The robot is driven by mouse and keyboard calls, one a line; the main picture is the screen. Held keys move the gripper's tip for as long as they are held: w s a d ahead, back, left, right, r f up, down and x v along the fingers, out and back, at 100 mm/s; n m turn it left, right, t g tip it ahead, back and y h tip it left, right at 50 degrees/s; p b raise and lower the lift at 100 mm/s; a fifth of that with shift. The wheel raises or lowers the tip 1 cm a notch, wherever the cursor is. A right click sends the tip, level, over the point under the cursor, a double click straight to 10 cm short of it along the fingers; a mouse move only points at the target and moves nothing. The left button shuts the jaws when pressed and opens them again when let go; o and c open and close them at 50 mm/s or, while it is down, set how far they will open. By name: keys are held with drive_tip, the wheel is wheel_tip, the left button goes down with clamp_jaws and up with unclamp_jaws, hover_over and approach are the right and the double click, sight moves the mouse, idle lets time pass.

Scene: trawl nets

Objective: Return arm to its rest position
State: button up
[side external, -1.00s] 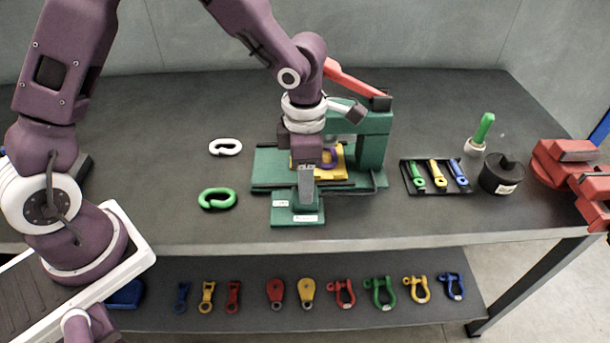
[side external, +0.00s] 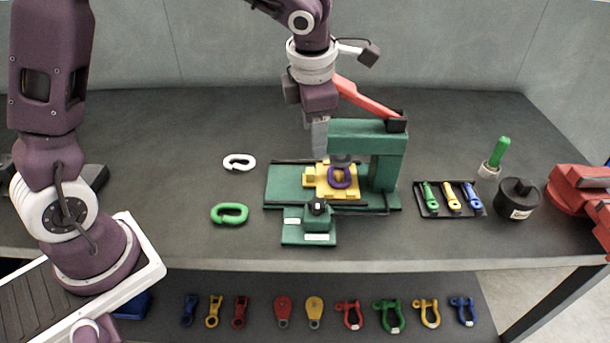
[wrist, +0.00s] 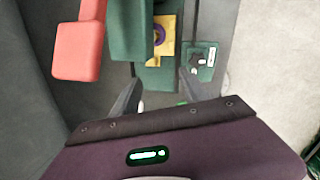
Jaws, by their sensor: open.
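My gripper (side external: 319,148) hangs in the air behind and left of the green press (side external: 365,132), fingers pointing down. It holds nothing. In the wrist view its two dark fingers (wrist: 158,95) stand wide apart, with the press beyond them. The press has a red lever (side external: 365,98) sloping up to the left. Below its head a yellow fixture (side external: 309,178) holds a purple link (side external: 341,186), which also shows in the wrist view (wrist: 159,35). A small green block with a dark knob (side external: 318,208) sits at the front of the press.
A white link (side external: 239,161) and a green link (side external: 229,215) lie left of the press. A black tray (side external: 428,211) of coloured parts, a dark pot (side external: 517,200) and a green-handled brush (side external: 499,153) stand right. A red vise (side external: 580,190) is at the far right.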

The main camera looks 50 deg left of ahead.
drive_tip(key=w+a+r+n+t+y, duration=0.1)
drive_tip(key=w+a+r+t, duration=0.2)
drive_tip(key=r, duration=0.4)
drive_tip(key=w+a+r+t+y, duration=0.1)
drive_tip(key=w+a+r+t, duration=0.2)
drive_tip(key=r, duration=0.4)
drive_tip(key=s+d+r+m+t+h, duration=0.2)
drive_tip(key=d+r+m+t+h, duration=0.3)
drive_tip(key=r+m, duration=0.65)
drive_tip(key=s+d+f+m+g+h, duration=0.1)
drive_tip(key=s+d+f+m, duration=0.15)
drive_tip(key=s+m, duration=0.35)
drive_tip(key=s+d+f+m+g+h, duration=0.1)
drive_tip(key=s+d+m, duration=0.3)
drive_tip(key=s+m, duration=0.2)
drive_tip(key=s+a+f+m+g+y, duration=0.1)
drive_tip(key=s+a+f+m+g, duration=0.1)
drive_tip(key=s+f, duration=0.5)
drive_tip(key=s+a+f+m+g+y, duration=0.2)
drive_tip(key=s+a+f+m, duration=0.3)
drive_tip(key=s, duration=0.4)
drive_tip(key=shift+a+f+g+y, duration=0.3)
drive_tip(key=shift+a+f+g, duration=0.55)
drive_tip(key=shift+a, duration=0.35)
